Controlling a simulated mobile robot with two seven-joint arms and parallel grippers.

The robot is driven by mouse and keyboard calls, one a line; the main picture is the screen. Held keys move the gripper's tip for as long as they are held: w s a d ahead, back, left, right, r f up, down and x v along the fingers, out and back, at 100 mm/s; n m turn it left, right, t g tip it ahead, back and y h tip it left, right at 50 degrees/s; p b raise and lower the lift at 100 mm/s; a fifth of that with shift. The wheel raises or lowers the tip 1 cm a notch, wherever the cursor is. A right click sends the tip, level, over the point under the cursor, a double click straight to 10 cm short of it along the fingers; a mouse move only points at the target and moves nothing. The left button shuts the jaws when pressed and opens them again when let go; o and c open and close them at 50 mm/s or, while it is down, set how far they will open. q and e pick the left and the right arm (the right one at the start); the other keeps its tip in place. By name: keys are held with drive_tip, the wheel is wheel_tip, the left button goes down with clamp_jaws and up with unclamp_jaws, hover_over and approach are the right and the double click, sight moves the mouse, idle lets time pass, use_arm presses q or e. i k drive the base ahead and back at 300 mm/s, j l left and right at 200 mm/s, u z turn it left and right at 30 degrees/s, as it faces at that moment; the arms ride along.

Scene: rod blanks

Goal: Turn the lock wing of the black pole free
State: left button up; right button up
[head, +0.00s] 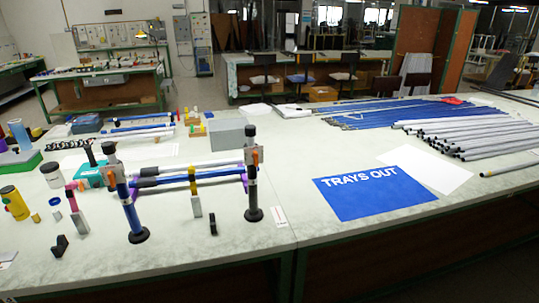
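Two upright poles stand on round black feet near the front of the left table. The left pole (130,212) has a blue lower part and a black top. Each carries a grey collar with a small orange part, on the left pole (120,172) and on the right pole (257,155). Which small part is a lock wing, and how it is turned, is too small to tell. Neither of my grippers is in view.
White and blue rods (190,181) lie behind and between the poles, on purple supports. Small blocks and jars crowd the left. A grey box (227,133) stands behind. At right are a blue TRAYS OUT sheet (374,192) and many grey rods (475,135).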

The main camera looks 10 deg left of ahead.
sight(255, 156)
drive_tip(key=i+l, duration=0.15)
drive_tip(key=l, duration=0.15)
drive_tip(key=i+l+u, duration=0.1)
drive_tip(key=i+l, duration=0.25)
drive_tip(key=l, duration=0.25)
drive_tip(key=i+l+u, duration=0.15)
drive_tip(key=l, duration=0.2)
drive_tip(key=i+l, duration=0.15)
drive_tip(key=l, duration=0.15)
